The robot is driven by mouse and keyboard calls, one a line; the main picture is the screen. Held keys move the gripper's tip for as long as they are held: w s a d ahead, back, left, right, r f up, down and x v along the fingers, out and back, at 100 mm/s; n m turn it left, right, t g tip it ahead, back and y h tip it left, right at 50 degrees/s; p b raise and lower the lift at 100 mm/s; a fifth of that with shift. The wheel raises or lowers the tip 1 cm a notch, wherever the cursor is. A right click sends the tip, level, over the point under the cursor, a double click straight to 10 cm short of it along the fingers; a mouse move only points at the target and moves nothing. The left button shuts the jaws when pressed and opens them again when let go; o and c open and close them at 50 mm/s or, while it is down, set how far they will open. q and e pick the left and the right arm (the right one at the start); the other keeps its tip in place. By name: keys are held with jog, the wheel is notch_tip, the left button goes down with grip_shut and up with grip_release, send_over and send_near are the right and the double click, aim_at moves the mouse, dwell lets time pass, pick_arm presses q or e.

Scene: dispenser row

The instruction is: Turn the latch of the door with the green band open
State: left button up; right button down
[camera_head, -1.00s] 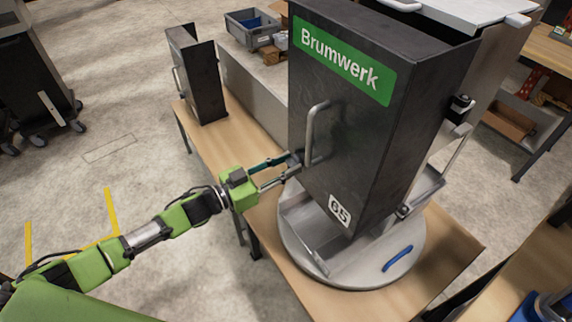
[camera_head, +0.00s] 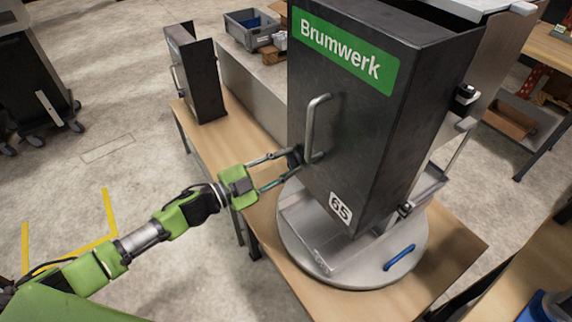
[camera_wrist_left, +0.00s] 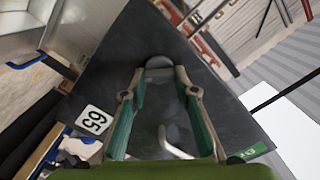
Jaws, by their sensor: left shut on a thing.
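The door with the green band (camera_head: 343,52) is the tall dark front marked "Brumwerk" and "65". It bears a grey bar handle (camera_head: 314,127). A small dark latch (camera_head: 295,158) sits at its left edge, beside the lower end of the handle. My left gripper (camera_head: 291,158) has its fingertips at this latch. In the left wrist view the fingertips (camera_wrist_left: 160,76) close about a dark rounded piece, the latch (camera_wrist_left: 160,62), in front of the dark door panel (camera_wrist_left: 215,105). The fingers hide part of the latch, and its exact angle is hard to tell. My right gripper is not in view.
The dispenser stands on a round grey turntable (camera_head: 335,270) with a blue handle (camera_head: 399,257), on a wooden table (camera_head: 262,225). A smaller dark unit (camera_head: 204,80) stands behind to the left. Grey bins (camera_head: 250,28) lie further back. The floor at left is open.

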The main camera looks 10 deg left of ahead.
pick_arm(q)
jog(key=m+b, duration=0.2)
jog(key=m, duration=0.3)
jog(key=shift+m, duration=0.3)
jog(key=shift+d+m+b, duration=0.1)
jog(key=shift+m+b, duration=0.8)
jog(key=shift+m, duration=1)
jog(key=o, duration=1.1)
jog(key=shift+s, duration=0.1)
